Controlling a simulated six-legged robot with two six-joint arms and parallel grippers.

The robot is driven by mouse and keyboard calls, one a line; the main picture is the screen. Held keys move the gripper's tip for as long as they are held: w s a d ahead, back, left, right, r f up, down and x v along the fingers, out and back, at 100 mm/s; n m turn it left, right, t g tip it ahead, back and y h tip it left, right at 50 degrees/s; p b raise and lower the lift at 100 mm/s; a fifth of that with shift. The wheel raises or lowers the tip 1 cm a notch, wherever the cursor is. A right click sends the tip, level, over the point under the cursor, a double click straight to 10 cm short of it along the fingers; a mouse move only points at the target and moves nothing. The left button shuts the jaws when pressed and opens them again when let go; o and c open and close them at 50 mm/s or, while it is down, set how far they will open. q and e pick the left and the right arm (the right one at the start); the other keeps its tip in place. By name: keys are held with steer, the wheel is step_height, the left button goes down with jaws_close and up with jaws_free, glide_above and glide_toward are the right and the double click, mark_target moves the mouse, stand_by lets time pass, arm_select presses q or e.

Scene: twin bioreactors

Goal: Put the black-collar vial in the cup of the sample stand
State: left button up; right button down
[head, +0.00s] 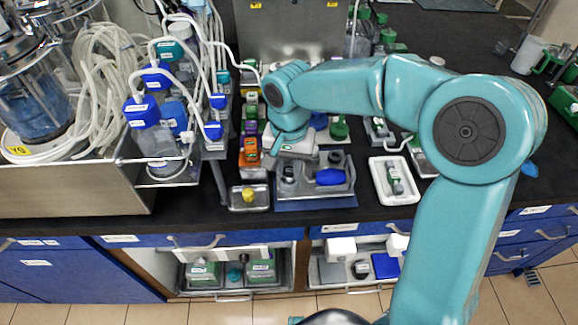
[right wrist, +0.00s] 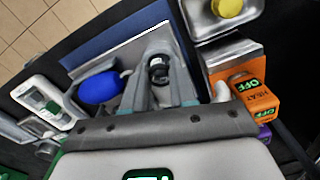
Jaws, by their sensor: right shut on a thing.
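The black-collar vial (right wrist: 158,68) shows between the fingers of my right gripper (right wrist: 160,80) in the right wrist view, its dark collar towards the fingertips. The right gripper is shut on it. In the head view my right gripper (head: 288,158) is over the left part of a grey stand (head: 318,190), which I take for the sample stand. The vial shows there as a small dark shape (head: 288,173). I cannot tell whether the vial is inside a cup or above it; the fingers hide its surroundings. My left gripper is not in view.
A blue object (head: 330,177) lies on the stand's right side. A white tray (head: 376,190) with a green-marked vial (head: 394,178) is to the right. A metal dish (head: 236,207) with a yellow cap (head: 248,196) and an orange heater (head: 250,150) are to the left. Bare bench shows between stand and white tray.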

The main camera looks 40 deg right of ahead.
mark_target(289, 170)
steer(key=shift+s, duration=0.1)
steer(key=shift+f, duration=0.1)
steer(key=c, duration=0.9)
jaws_free()
steer(key=shift+r, duration=0.35)
step_height(289, 170, up, 12)
steer(key=p, duration=0.1)
steer(key=shift+f+p, duration=0.15)
steer(key=shift+p, duration=0.25)
